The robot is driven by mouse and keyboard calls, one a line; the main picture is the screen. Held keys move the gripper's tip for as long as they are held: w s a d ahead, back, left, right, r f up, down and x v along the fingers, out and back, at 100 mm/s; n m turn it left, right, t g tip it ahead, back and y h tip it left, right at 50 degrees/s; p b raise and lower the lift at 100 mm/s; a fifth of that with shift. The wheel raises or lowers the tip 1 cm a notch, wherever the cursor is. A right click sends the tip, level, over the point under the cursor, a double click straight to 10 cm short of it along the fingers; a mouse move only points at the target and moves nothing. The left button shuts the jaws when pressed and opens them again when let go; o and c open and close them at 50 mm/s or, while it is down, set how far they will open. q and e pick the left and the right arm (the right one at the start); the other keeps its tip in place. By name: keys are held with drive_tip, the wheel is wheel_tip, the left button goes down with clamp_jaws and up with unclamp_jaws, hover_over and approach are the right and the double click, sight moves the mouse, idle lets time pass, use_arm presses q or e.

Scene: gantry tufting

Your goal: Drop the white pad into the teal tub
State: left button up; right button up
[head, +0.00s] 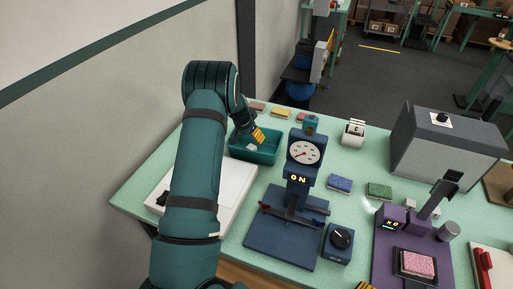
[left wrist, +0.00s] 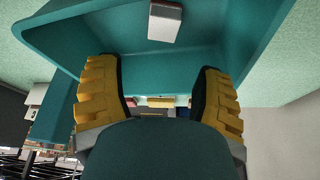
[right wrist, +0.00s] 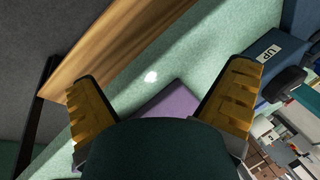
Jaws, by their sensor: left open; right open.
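The teal tub (head: 268,157) stands on the bench near its far left side. The white pad (head: 251,147) lies inside it, partly hidden by my left gripper. In the left wrist view the pad (left wrist: 165,20) shows as a white block with a dark red edge, resting in the tub (left wrist: 85,35), apart from the fingers. My left gripper (head: 258,136) is over the tub, open and empty; its spread fingers (left wrist: 157,88) show on either side in its wrist view. My right gripper (right wrist: 165,85) is open and empty above the bench's front edge; only a yellow tip (head: 363,286) shows in the head view.
A blue dial-gauge stand (head: 285,235) is right of the tub. A purple station (head: 403,235) holds a pink pad (head: 418,263). Blue (head: 340,183) and green (head: 379,190) pads lie between them. A grey box (head: 445,145) stands at the back right. A white panel (head: 235,185) lies under my left arm.

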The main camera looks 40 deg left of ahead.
use_arm(q)
drive_tip(key=v, duration=1.2)
drive_tip(key=shift+s+f, duration=0.1)
drive_tip(key=shift+s, duration=0.1)
